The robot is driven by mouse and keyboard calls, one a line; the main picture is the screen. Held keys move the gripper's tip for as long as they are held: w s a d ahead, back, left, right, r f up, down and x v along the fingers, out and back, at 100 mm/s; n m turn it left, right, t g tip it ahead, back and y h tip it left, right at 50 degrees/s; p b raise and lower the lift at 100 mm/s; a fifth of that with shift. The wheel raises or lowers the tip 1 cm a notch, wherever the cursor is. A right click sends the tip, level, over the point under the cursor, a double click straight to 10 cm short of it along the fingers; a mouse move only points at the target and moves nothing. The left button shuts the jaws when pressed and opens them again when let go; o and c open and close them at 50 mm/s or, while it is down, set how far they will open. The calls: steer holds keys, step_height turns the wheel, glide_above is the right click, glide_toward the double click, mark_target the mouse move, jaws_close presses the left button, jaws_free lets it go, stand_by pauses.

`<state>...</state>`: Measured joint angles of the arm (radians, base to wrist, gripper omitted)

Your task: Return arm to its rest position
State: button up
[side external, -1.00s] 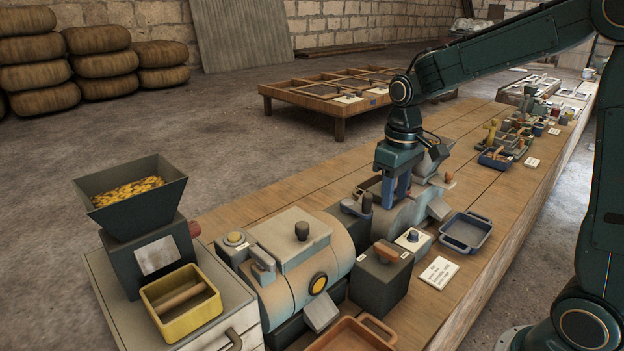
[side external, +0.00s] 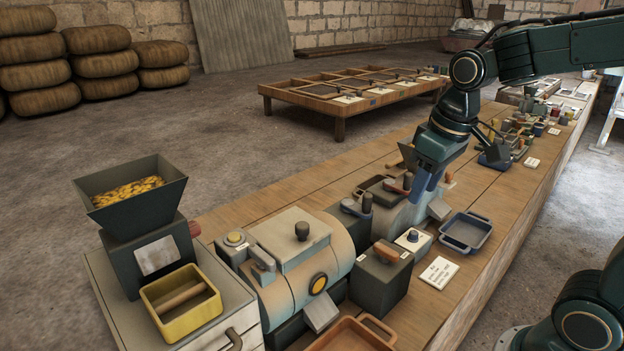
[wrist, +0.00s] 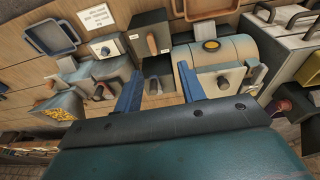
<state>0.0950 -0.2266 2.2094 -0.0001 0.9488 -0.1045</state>
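My gripper (side external: 424,182) hangs from my dark green arm above the bench, over the far grey machine (side external: 392,212), with its blue fingers pointing down and tilted. In the wrist view my gripper (wrist: 160,85) has its two blue fingers spread well apart. Nothing sits between the fingers except the bench and machines seen below. In the side view the fingers overlap the machine, so the exact gap above it cannot be told.
A cream drum machine (side external: 298,262), a dark control box (side external: 380,278) and a blue tray (side external: 466,232) stand on the wooden bench. A hopper machine (side external: 135,205) is at the near left. Small parts (side external: 510,135) crowd the far bench end. A low wooden frame table (side external: 340,92) stands behind.

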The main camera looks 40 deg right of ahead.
steer(key=s+a+r+t, duration=0.1)
steer(key=s+a+t, duration=0.1)
steer(key=s, duration=0.8)
steer(key=shift+s+a+r+t, duration=0.25)
steer(key=shift+s+a+t, duration=0.1)
steer(key=shift+t, duration=0.25)
steer(key=shift+w, duration=0.1)
steer(key=shift+c, duration=0.3)
